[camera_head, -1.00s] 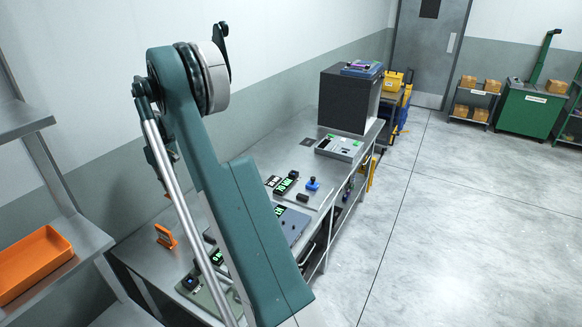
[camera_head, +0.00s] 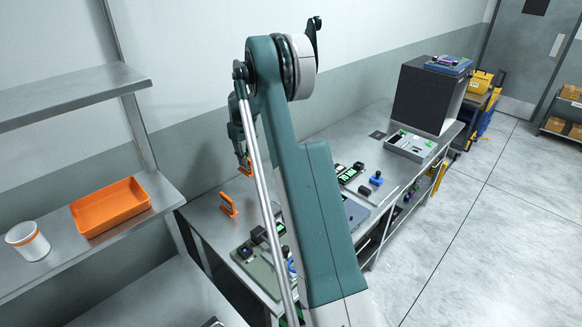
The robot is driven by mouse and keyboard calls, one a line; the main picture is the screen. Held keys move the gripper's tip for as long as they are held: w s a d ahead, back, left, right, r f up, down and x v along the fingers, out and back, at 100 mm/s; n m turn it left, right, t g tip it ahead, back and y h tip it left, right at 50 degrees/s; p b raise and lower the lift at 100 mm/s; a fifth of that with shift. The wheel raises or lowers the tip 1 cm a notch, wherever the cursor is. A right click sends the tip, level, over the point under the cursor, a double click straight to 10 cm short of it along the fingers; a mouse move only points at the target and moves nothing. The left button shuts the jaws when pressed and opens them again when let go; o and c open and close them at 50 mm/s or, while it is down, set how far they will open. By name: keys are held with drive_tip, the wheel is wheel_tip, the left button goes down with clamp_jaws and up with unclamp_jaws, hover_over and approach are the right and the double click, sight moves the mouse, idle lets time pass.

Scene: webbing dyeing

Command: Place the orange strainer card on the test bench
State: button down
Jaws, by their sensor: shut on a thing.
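My gripper (camera_head: 243,160) is seen small and partly behind my own arm, above the back left part of the bench. It is shut on a small orange piece (camera_head: 248,170), which looks like the orange strainer card; my arm hides part of it. The grey metal test bench (camera_head: 205,212) runs along the wall. An upright orange holder-like piece (camera_head: 228,205) stands on its near left end, below and left of my gripper. Whether the held piece touches anything cannot be told.
Devices with green displays (camera_head: 349,175), a blue-knobbed item (camera_head: 376,179) and a grey instrument (camera_head: 411,145) stand on the bench. A black box (camera_head: 425,95) stands at its far end. Shelves at left hold an orange tray (camera_head: 110,207) and a white cup (camera_head: 28,241).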

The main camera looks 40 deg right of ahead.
sight(247, 172)
drive_tip(key=shift+f, duration=3.1)
drive_tip(key=shift+f, duration=0.1)
drive_tip(key=shift+f, duration=1.8)
drive_tip(key=shift+f, duration=0.15)
drive_tip(key=c, duration=2.6)
unclamp_jaws()
drive_tip(key=shift+o, duration=0.4)
drive_tip(key=shift+r, duration=0.2)
wheel_tip(247, 172, up, 12)
